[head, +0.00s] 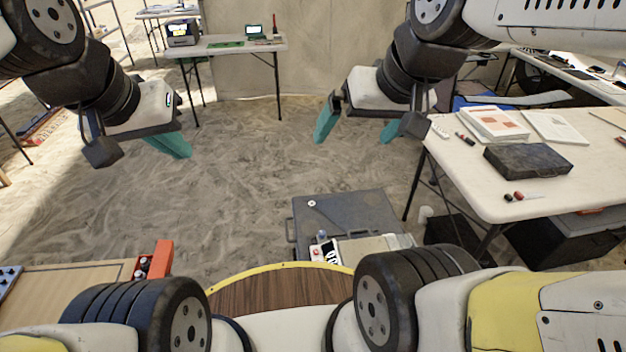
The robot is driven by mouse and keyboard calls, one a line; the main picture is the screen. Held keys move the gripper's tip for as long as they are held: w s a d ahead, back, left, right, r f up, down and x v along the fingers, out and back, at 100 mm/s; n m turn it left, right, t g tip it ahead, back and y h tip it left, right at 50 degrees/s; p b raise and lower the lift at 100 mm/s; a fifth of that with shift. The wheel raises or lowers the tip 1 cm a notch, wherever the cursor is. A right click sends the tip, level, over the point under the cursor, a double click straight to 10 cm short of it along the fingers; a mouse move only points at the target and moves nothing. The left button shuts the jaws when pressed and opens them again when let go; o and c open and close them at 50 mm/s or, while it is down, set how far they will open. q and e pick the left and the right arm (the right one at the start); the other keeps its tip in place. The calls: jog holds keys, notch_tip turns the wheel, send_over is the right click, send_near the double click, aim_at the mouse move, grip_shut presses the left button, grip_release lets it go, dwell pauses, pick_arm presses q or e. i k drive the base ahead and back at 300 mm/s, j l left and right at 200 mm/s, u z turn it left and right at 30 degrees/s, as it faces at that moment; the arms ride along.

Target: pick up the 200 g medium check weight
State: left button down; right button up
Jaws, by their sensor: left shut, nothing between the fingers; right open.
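I cannot make out the 200 g medium check weight for certain in the head view. Small dark and metallic items sit beside an orange block (163,260) at the lower left, too small to identify. My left gripper (172,147) hangs over the sandy floor at the upper left, its teal fingers together and empty. My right gripper (356,127) is open and empty over the sand, left of the white table at the right. Its teal fingers are wide apart. Both grippers are well away from the small items.
A white table (480,190) at right holds papers and a dark case (528,160). A grey case (345,225) lies front centre, with small items along its near edge. A wooden surface (75,282) is at lower left. A far table (225,46) holds a laptop. Open sand fills the middle.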

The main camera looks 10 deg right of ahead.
aim_at(139, 275)
jog(key=u, duration=1.35)
